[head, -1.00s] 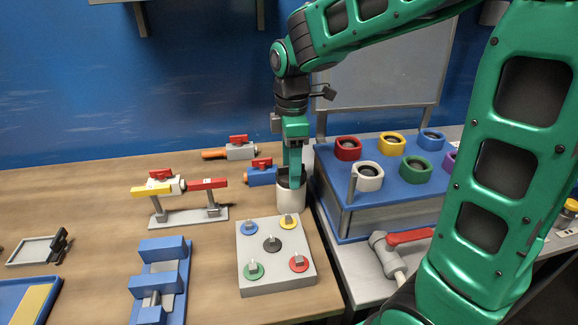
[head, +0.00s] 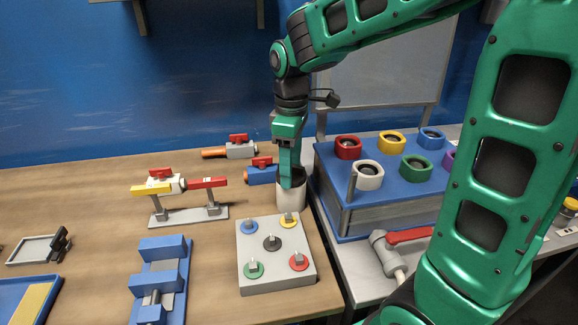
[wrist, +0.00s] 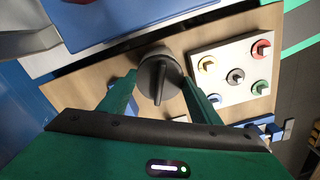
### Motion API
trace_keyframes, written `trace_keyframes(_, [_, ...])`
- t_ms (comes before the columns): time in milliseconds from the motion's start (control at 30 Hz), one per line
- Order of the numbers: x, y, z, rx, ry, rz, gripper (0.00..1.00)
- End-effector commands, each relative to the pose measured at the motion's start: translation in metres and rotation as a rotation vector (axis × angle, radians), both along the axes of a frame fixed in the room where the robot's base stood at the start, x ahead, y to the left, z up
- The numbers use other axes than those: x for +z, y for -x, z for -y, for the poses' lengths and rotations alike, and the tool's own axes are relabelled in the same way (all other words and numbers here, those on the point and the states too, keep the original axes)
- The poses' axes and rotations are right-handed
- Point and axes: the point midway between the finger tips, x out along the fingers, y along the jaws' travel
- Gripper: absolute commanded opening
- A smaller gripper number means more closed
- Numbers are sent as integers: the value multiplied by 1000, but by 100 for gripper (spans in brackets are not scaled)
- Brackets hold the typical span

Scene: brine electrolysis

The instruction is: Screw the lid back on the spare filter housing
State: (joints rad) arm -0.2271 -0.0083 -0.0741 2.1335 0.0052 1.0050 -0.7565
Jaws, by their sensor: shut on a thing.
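The spare filter housing (head: 290,195) is a pale upright cylinder on the wooden bench, near its right edge. The lid (wrist: 158,76) is a dark grey disc with a raised grip bar, seen from above in the wrist view. My gripper (head: 291,182) points down over the housing. In the wrist view my gripper (wrist: 160,84) has one finger on each side of the lid and is shut on it. The lid is at the housing's mouth; how far it is seated is hidden by the fingers.
A grey panel of coloured knobs (head: 246,275) stands in front of the housing. A blue box with coloured rings (head: 334,215) is close on the right. Bare bench lies at left (head: 95,185).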

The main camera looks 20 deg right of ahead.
Motion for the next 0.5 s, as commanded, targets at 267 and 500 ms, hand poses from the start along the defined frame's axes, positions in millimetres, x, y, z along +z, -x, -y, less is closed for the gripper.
trace_keyframes(267, [1, -1, 0, -42, 0, 3, 31])
trace_keyframes(500, [1, -1, 1, -120, 0, 3, 31])
